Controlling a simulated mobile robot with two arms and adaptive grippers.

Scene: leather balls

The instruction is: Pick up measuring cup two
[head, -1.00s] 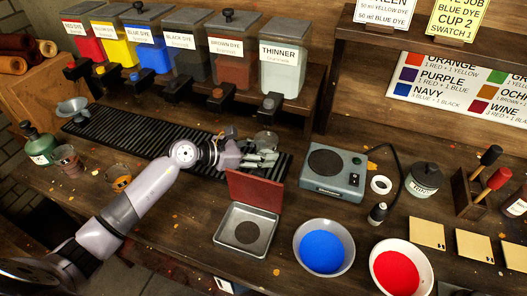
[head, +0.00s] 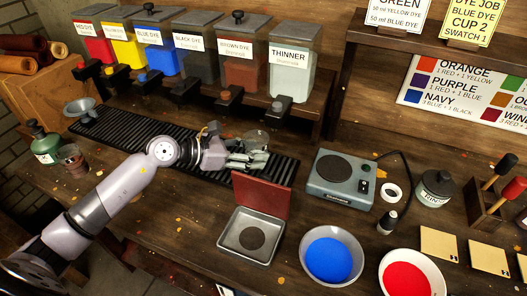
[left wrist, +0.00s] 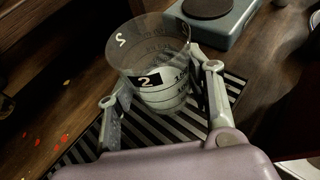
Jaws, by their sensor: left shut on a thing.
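Measuring cup two (left wrist: 158,95) is a clear, open-topped cup with a black "2" label and dark marks. In the left wrist view it stands upright between the fingers of my left gripper (left wrist: 160,85), which is shut on it. In the head view my left gripper (head: 250,157) is over the black ribbed mat, and the clear cup (head: 256,138) shows faintly at its fingers. I cannot tell exactly how far the cup's base is from the mat. My right gripper is not in view.
The ribbed mat (head: 130,134) runs under the dye dispensers. A hot plate (head: 340,177) stands to the right. A green bottle (head: 44,144) stands at left.

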